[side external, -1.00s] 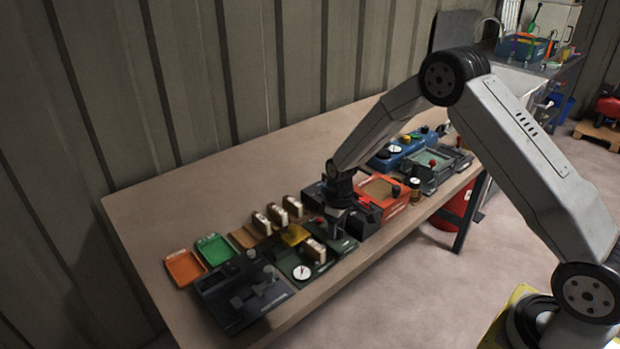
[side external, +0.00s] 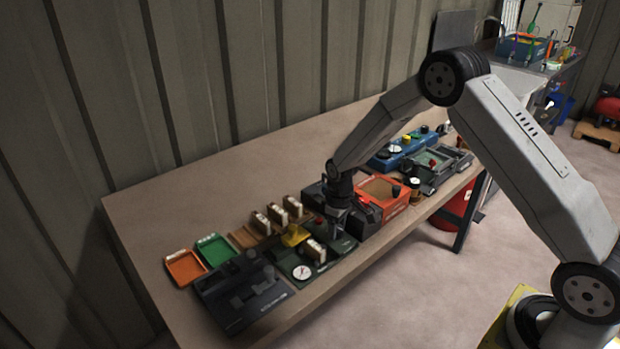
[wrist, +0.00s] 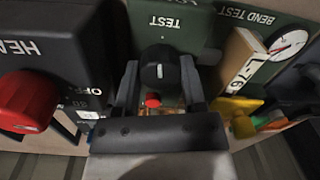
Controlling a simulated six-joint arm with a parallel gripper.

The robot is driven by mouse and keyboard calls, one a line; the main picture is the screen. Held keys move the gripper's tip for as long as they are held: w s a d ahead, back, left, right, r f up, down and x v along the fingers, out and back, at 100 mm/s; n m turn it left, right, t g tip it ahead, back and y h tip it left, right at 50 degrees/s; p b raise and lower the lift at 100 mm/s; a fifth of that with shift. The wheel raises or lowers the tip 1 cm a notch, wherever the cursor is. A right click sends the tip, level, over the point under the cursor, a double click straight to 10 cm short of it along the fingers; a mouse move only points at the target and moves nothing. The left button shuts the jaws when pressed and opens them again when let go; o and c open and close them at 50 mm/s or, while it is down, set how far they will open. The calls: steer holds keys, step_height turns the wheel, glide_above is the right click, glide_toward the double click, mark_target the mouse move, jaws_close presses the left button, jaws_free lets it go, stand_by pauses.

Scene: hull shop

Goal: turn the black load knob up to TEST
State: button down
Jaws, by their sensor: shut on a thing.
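The black load knob (wrist: 158,68) sits between the two fingers of my gripper (wrist: 160,86) in the wrist view. My fingers are shut on it from both sides. A short white pointer mark shows on the knob, roughly upright in the picture. The white word TEST (wrist: 163,22) stands on the green panel above the knob. In the side view my gripper (side external: 336,228) is down at the green bend-test station (side external: 346,246), and the knob itself is hidden there.
A small red button (wrist: 153,100) sits just below the knob. A black heater box with a large red knob (wrist: 27,101) is at the left. A labelled block (wrist: 238,60) and a white dial (wrist: 288,45) stand at the right. Trays (side external: 185,268) lie further along the bench.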

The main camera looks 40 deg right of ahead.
steer(key=shift+c, duration=2.2)
jaws_free()
steer(key=shift+r, duration=0.1)
steer(key=shift+d+r, duration=0.1)
steer(key=shift+r, duration=3.7)
